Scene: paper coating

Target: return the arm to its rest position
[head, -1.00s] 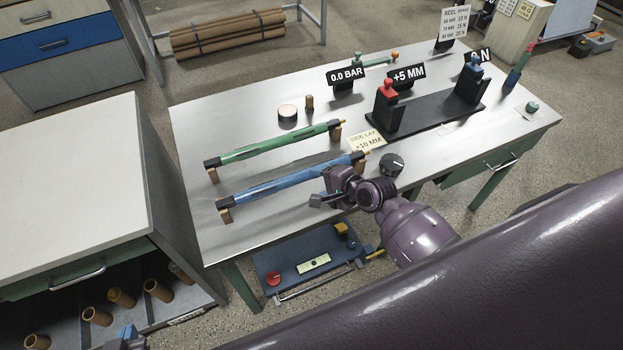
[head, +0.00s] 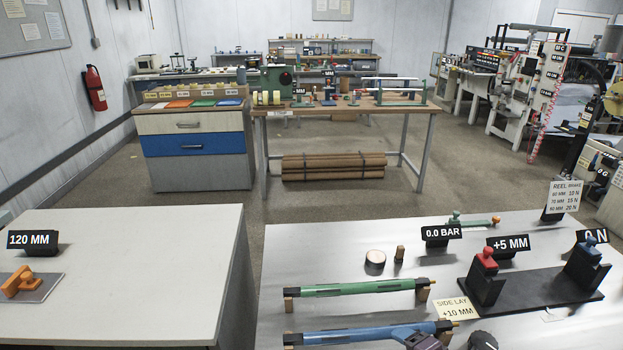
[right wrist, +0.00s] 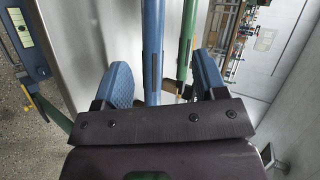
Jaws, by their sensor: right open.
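My right gripper (right wrist: 163,78) is open in the right wrist view, its two blue fingers spread apart. The blue roller (right wrist: 152,45) shows between the fingers, and the green roller (right wrist: 187,45) runs alongside, nearer the right finger. I cannot tell the gap between the fingers and the blue roller. My left gripper is not in view.
The metal table (head: 340,245) also bears a black dial (head: 482,341), a round tin (head: 375,259) and a black stand (head: 540,293) with red-topped and blue-topped posts. A white cabinet (head: 130,255) stands left. Open floor lies behind.

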